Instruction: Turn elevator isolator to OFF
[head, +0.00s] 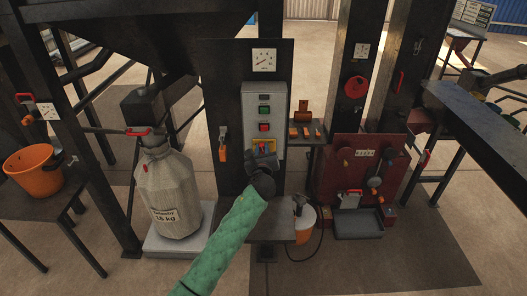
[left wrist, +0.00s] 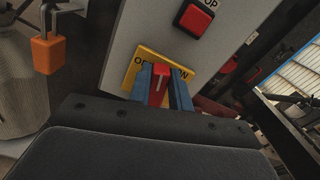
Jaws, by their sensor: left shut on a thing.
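The elevator isolator is a red handle (left wrist: 160,72) on a yellow plate (left wrist: 146,54) at the bottom of a grey control panel (head: 279,100). The plate's lettering shows OFF at left and ON at right, partly covered by the fingers. The handle's white line points up the plate between the words; its exact setting I cannot tell. My left gripper (left wrist: 161,80) is shut on the handle, one blue finger on each side. In the head view, the left gripper (head: 263,153) reaches the panel's bottom from below and hides much of the isolator.
A red STOP button (left wrist: 194,17) sits just above the isolator. An orange padlock (left wrist: 48,52) hangs left of the panel. A full sack (head: 168,190) stands on a scale at left. A dark red box (head: 340,165) with levers stands at right.

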